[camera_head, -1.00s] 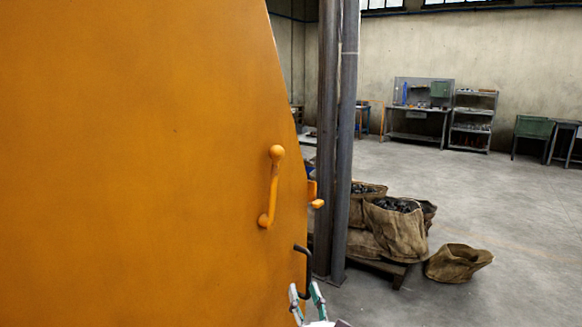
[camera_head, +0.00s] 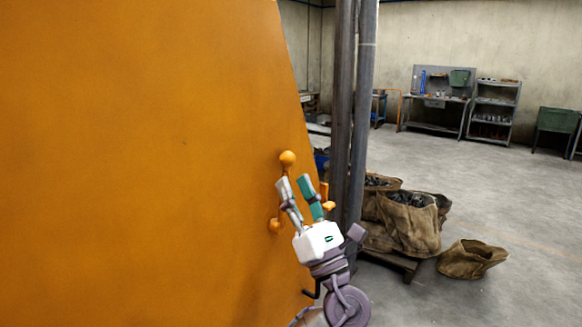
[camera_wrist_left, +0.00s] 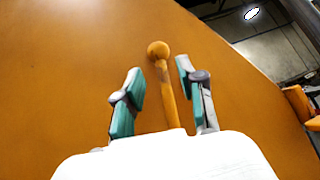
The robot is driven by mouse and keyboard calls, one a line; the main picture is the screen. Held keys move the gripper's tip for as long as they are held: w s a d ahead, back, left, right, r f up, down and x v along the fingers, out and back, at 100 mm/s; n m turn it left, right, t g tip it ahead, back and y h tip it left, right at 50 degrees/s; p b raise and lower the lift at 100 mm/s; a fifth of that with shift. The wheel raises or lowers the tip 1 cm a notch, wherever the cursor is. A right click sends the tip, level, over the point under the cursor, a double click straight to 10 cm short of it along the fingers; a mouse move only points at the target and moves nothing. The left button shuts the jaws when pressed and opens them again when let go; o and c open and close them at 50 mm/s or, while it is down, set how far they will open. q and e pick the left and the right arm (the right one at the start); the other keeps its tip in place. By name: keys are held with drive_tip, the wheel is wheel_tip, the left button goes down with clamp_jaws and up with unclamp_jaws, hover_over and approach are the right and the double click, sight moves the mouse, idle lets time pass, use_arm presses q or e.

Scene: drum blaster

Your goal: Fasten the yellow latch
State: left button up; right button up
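The yellow latch is an orange-yellow handle with a ball end (camera_head: 287,158) on the large orange panel; its lower mount (camera_head: 274,225) shows beside my gripper. My left gripper (camera_head: 294,183) is in front of the latch in the head view and covers most of its bar. In the left wrist view, the latch bar and ball (camera_wrist_left: 158,50) stand between the two open fingers (camera_wrist_left: 158,82), with gaps on both sides. I see no clear contact. My right gripper is in neither view.
The orange panel (camera_head: 130,150) fills the left side. Dark steel columns (camera_head: 352,100) stand just right. Sacks (camera_head: 410,222) lie beyond, with open floor (camera_head: 520,220) to the right.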

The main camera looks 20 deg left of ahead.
use_arm(q)
drive_tip(key=shift+p+x, duration=0.3)
drive_tip(key=shift+x, duration=1.15)
drive_tip(key=shift+c, duration=0.2)
clamp_jaws()
